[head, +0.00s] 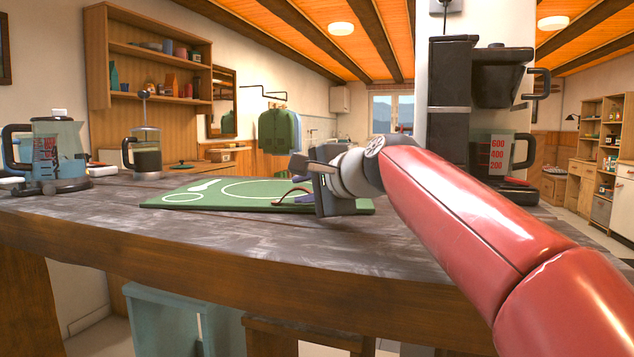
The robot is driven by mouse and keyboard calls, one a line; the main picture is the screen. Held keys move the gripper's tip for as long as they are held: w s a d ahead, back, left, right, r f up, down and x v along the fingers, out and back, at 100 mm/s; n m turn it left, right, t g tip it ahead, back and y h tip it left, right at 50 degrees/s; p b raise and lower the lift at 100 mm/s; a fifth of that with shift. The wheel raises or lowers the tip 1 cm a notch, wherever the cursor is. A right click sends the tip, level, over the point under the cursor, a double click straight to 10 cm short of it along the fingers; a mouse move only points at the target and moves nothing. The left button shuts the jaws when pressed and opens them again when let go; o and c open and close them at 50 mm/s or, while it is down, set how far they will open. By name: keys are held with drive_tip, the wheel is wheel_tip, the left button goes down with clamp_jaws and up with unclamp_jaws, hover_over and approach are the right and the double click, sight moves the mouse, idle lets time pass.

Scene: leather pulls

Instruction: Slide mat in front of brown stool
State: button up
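The green mat (220,199) lies flat on the dark counter, with white outlines of a plate and cutlery printed on it. My gripper (296,190) is low over the right part of the mat and hides some of it. A thin brown curved strap (288,197) shows at the fingers. I cannot tell if it is between them, or if the fingers touch the mat.
A blue-grey blender jug (62,150) and a French press (146,150) stand on the counter at the left. A black coffee machine (478,110) stands at the right behind my arm. The counter in front of the mat (130,235) is bare.

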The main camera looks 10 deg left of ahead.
drive_tip(key=shift+w+a+f, duration=0.1)
drive_tip(key=shift+w+a, duration=0.1)
drive_tip(key=shift+a, duration=0.1)
clamp_jaws()
